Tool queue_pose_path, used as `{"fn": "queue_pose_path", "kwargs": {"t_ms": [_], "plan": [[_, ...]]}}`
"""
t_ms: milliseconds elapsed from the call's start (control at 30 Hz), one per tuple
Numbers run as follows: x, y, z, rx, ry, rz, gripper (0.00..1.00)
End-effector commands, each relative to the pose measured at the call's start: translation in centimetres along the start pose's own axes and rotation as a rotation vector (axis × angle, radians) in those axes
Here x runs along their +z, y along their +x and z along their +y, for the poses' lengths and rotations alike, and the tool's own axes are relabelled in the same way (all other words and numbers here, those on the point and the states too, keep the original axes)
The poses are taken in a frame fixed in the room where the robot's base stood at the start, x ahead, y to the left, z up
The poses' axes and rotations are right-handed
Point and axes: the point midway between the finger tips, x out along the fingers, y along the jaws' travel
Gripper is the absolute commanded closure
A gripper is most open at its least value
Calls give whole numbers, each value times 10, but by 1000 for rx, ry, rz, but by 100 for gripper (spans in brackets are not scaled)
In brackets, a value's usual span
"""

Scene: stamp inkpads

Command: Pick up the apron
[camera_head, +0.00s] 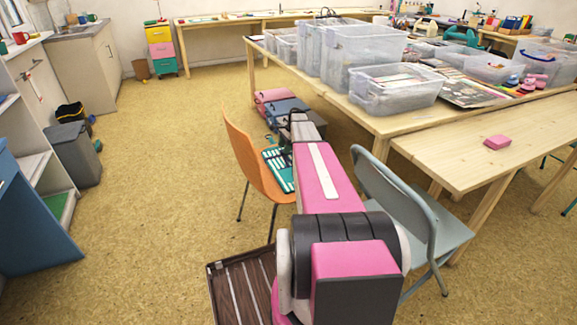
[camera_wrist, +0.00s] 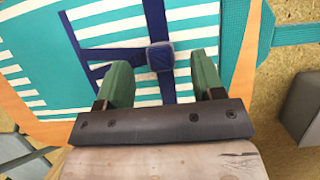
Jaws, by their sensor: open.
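The apron (camera_head: 277,168) is teal with white stripes and lies on the seat of the orange chair (camera_head: 250,155). In the wrist view, the striped apron (camera_wrist: 60,50) fills much of the picture, with dark blue straps and a blue buckle-like piece (camera_wrist: 160,57) near the middle. My gripper (camera_wrist: 161,75) is open, its two green fingers on either side of the strap and buckle piece. Nothing is visibly held. I cannot tell whether the fingertips touch the cloth. In the head view my arm hides part of the chair and apron.
A grey folding chair (camera_head: 390,195) stands to the right of my arm. The long table (camera_head: 385,122) with clear plastic bins is behind it. Pink and blue cases (camera_head: 285,108) lie on the floor past the chair. Floor at left is free.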

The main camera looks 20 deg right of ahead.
Motion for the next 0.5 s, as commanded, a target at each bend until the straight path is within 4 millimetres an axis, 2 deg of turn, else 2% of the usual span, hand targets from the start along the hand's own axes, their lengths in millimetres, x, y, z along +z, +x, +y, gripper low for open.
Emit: {"fn": "queue_pose_path", "kwargs": {"t_ms": [133, 367, 500], "plan": [[-1, 18, 0, 0, 0, 0, 38], [-1, 19, 0, -1, 0, 0, 38], [-1, 19, 0, -1, 0, 0, 84]]}}
